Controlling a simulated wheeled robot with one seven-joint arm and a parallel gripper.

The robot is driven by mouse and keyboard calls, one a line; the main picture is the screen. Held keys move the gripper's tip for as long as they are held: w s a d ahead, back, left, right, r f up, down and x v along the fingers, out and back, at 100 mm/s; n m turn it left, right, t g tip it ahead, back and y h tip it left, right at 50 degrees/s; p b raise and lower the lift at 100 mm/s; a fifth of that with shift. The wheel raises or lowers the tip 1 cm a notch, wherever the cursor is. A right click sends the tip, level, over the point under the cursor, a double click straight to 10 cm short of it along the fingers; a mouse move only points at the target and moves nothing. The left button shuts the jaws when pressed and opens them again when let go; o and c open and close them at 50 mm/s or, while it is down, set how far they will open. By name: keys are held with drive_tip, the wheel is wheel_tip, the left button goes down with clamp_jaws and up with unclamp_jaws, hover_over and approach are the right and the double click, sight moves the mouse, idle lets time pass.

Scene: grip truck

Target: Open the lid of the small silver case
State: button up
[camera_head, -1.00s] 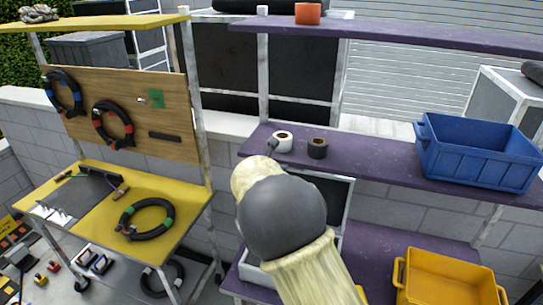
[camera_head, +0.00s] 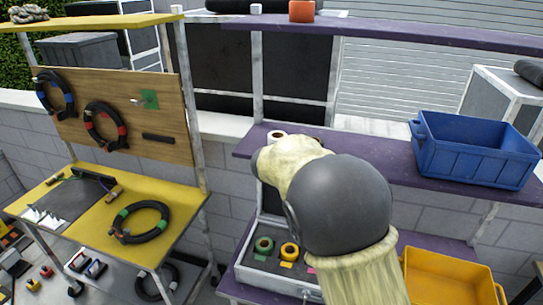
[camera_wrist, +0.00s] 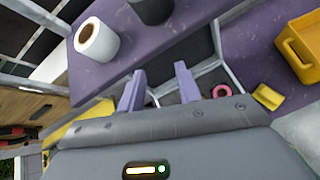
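The small silver case (camera_head: 283,279) stands on the lower purple shelf with its lid (camera_head: 269,201) raised. Inside its tray are a green tape roll (camera_head: 263,245) and a yellow tape roll (camera_head: 289,251). My arm covers the case's right side in the head view. In the wrist view, the dark inside of the lid with its silver edge (camera_wrist: 217,40) shows beyond my gripper (camera_wrist: 160,85). The gripper's two fingers are apart, with nothing seen held between them. A pink roll (camera_wrist: 221,90) shows just right of the fingers. My fingertips are hidden in the head view.
A white roll (camera_wrist: 97,40) and a black roll (camera_wrist: 151,8) stand on the middle purple shelf, close to the gripper. A blue crate (camera_head: 475,150) is on that shelf's right. A yellow crate (camera_head: 452,280) sits on the lower shelf, right of my arm.

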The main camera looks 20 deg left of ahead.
drive_tip(key=s+d+f+m+g+b, duration=0.1)
drive_tip(key=s+d+f+m+g, duration=0.15)
drive_tip(key=d+m, duration=0.35)
drive_tip(key=s+d+f+m+g+b, duration=0.1)
drive_tip(key=s+d+f+m, duration=0.3)
drive_tip(key=d, duration=0.4)
drive_tip(key=s+d+f+m+g+b, duration=0.1)
drive_tip(key=s+d+f+m+g, duration=0.15)
drive_tip(key=d+m, duration=0.35)
drive_tip(key=s+d+f+m+g+b, duration=0.1)
drive_tip(key=s+d+f+m, duration=0.2)
drive_tip(key=s+d+m, duration=0.2)
drive_tip(key=s+d+f+m+g+y+b, duration=0.1)
drive_tip(key=s+d+f+m, duration=0.3)
drive_tip(key=s+m, duration=0.6)
drive_tip(key=s+d, duration=0.1)
drive_tip(key=s, duration=0.3)
drive_tip(key=shift+m, duration=0.3)
